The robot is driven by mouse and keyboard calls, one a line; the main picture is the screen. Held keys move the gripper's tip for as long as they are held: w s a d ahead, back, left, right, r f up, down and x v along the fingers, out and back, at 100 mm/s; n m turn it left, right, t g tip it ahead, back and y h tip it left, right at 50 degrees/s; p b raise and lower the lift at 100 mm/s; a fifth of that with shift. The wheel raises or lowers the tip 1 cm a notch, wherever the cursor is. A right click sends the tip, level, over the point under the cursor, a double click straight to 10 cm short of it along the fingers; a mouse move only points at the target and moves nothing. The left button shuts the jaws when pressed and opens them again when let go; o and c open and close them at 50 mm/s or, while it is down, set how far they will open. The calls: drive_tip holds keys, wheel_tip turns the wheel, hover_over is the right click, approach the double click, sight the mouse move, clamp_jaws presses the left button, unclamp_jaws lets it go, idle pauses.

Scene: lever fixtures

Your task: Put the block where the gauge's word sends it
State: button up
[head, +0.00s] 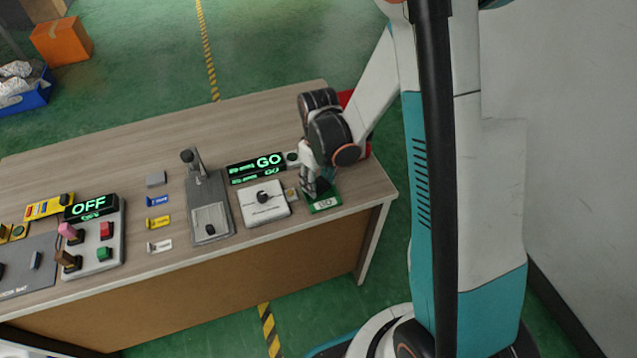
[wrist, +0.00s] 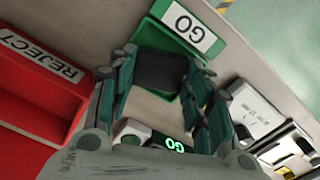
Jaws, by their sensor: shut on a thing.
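The gauge (head: 258,166) has a black display that reads GO in green letters; its lit word also shows in the wrist view (wrist: 177,145). The green tray (head: 325,205) labelled GO is at the right front of the table and also shows in the wrist view (wrist: 155,33). My gripper (head: 318,190) is down at this tray. In the wrist view its fingers (wrist: 165,85) are shut on a dark grey block (wrist: 160,72), which is over or inside the tray; I cannot tell whether it touches the bottom. The red tray (wrist: 38,95) labelled REJECT is to the left there.
A white box with a black knob (head: 264,203) stands just left of the green tray. Further left are a grey lever fixture (head: 209,210), small coloured tags (head: 158,222) and a button panel (head: 100,245) with an OFF display (head: 91,205). The table's right edge is close.

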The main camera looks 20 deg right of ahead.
drive_tip(key=shift+f, duration=0.25)
drive_tip(key=shift+f, duration=0.15)
drive_tip(key=o, duration=0.8)
drive_tip(key=shift+r, duration=0.25)
wheel_tip(320, 180, up, 12)
drive_tip(key=p, duration=0.5)
wheel_tip(320, 180, up, 11)
drive_tip(key=m+t, duration=0.2)
drive_tip(key=t, duration=0.1)
hover_over(319, 185)
drive_tip(key=s, duration=0.5)
drive_tip(key=shift+s+r+m+t, duration=0.45)
drive_tip(key=shift+s+r+t, duration=0.25)
drive_tip(key=shift+s+r, duration=0.75)
drive_tip(key=shift+s+r+m+t, duration=0.4)
drive_tip(key=shift+s+r+t, duration=0.4)
drive_tip(key=shift+s, duration=1.05)
drive_tip(key=shift+s+r+m+t, duration=0.45)
drive_tip(key=shift+s+r+t, duration=0.15)
drive_tip(key=shift+s+r, duration=0.9)
